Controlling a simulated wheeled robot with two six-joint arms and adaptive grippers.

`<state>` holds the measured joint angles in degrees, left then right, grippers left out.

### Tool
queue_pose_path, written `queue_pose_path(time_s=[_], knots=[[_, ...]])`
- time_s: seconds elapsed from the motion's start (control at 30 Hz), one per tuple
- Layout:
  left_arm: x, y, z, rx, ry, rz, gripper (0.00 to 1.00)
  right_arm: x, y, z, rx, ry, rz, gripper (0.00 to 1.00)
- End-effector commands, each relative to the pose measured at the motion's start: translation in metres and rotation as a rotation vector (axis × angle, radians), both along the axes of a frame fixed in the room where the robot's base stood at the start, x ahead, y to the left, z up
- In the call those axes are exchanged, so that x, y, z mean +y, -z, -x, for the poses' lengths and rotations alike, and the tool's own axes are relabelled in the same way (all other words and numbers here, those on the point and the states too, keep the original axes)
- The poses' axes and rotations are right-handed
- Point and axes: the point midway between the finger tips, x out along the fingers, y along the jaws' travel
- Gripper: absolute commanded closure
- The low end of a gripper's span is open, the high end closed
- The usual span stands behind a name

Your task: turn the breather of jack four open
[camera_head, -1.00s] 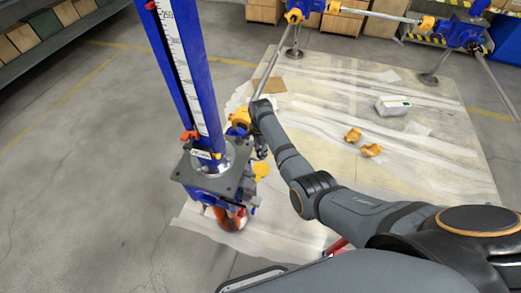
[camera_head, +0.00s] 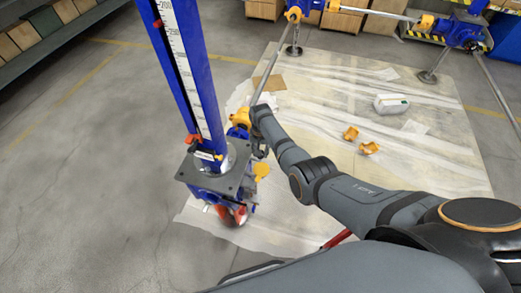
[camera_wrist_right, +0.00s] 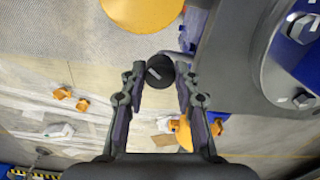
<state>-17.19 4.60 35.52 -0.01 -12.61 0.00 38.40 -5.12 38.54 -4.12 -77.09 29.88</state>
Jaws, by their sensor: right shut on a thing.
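The near jack has a grey top plate (camera_head: 217,176), a blue body and a tall blue mast (camera_head: 184,70) with a white scale. My right arm reaches to its right side. In the right wrist view my right gripper (camera_wrist_right: 160,88) has its two fingers either side of a small dark round cap (camera_wrist_right: 159,71) with a pale mark, apparently the breather, and is shut on it. In the head view the cap and fingertips are too small and covered to make out. The jack's number is not readable. My left gripper is not in view.
A yellow disc (camera_wrist_right: 143,12) is close above the gripper in the wrist view. The jack's grey plate (camera_wrist_right: 262,60) is close at its right. Two orange pieces (camera_head: 360,141) and a white box (camera_head: 391,104) lie on the sheeted floor. Floor left of the jack is clear.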

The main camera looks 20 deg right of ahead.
Motion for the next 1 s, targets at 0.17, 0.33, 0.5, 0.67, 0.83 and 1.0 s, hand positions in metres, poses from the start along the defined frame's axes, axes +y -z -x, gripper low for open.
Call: queue_pose_path(time_s=[0.17, 0.33, 0.5, 0.67, 0.83, 1.0], knots=[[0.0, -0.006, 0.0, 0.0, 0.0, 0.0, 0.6, 0.0, -0.001, 0.0, 0.002, -0.167, -0.001, 1.0], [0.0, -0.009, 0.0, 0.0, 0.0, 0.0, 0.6, 0.0, -0.001, 0.0, 0.0, -0.328, 0.0, 1.0], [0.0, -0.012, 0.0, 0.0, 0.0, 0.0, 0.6, 0.0, -0.001, 0.0, 0.0, -0.49, 0.0, 1.0], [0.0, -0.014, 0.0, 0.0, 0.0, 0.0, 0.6, 0.0, -0.001, 0.0, 0.0, -0.642, 0.0, 1.0], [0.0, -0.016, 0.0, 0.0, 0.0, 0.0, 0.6, 0.0, -0.001, 0.0, 0.001, -0.803, -0.001, 1.0], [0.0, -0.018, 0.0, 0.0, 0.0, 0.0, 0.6, 0.0, -0.001, 0.0, -0.001, -0.964, 0.0, 1.0]])
